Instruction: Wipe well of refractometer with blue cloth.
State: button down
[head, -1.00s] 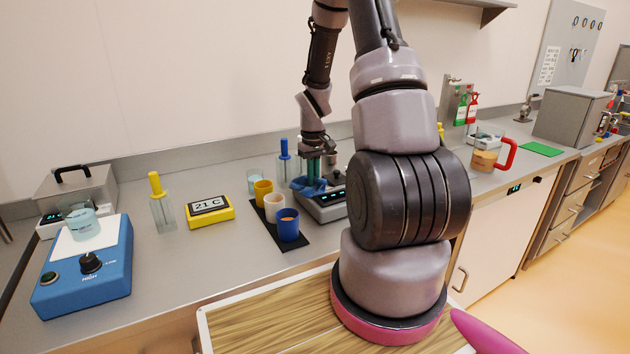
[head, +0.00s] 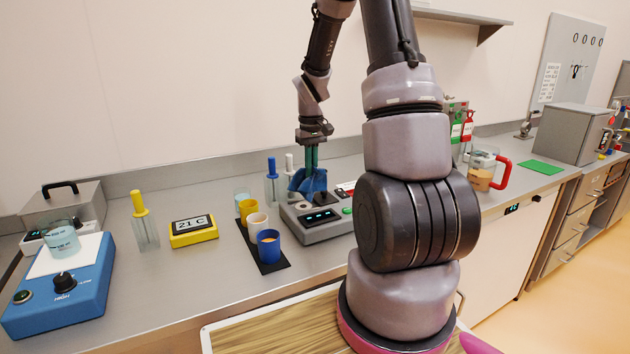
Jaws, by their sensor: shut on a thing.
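My gripper (head: 311,163) is shut on the blue cloth (head: 309,182), which hangs bunched below the fingertips. The refractometer (head: 313,236) is a grey box with a dark lit display and a green button, standing on the counter. The cloth is above the back of the refractometer's top. Whether it touches the surface I cannot tell. A round, light well (head: 301,205) shows on the top, just in front of and below the cloth. My arm hides the right end of the device.
Blue, white and yellow cups (head: 268,250) stand on a black mat left of the refractometer. Blue- and white-topped droppers (head: 271,180) stand behind it. A yellow thermometer (head: 193,229), a yellow-topped dropper (head: 143,222) and a blue stirrer (head: 62,295) are further left. The front counter is clear.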

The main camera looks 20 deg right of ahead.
jog(key=shift+r, duration=1.05)
notch_tip(320, 180, up, 10)
